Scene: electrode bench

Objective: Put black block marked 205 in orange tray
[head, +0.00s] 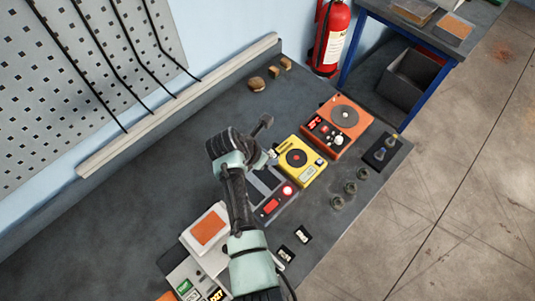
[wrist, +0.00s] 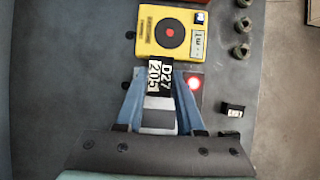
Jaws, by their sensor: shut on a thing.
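In the wrist view, a black block with white marks reading 205 and D27 (wrist: 160,76) sits between the blue fingers of my gripper (wrist: 160,98). The fingers are shut on it. In the head view, my gripper (head: 267,160) is above the bench, beside the yellow device, and my wrist hides most of it. The held block is not clear there. A white-rimmed holder with an orange inside (head: 208,228) is at lower left in the head view. I cannot tell for sure that it is the orange tray.
A yellow device (head: 300,161) stands just beyond my gripper, with an orange device (head: 340,124) behind it. A unit with a lit red lamp (head: 287,190) is below my gripper. Small black blocks (head: 302,234) and several knobs (head: 350,187) lie near the bench edge.

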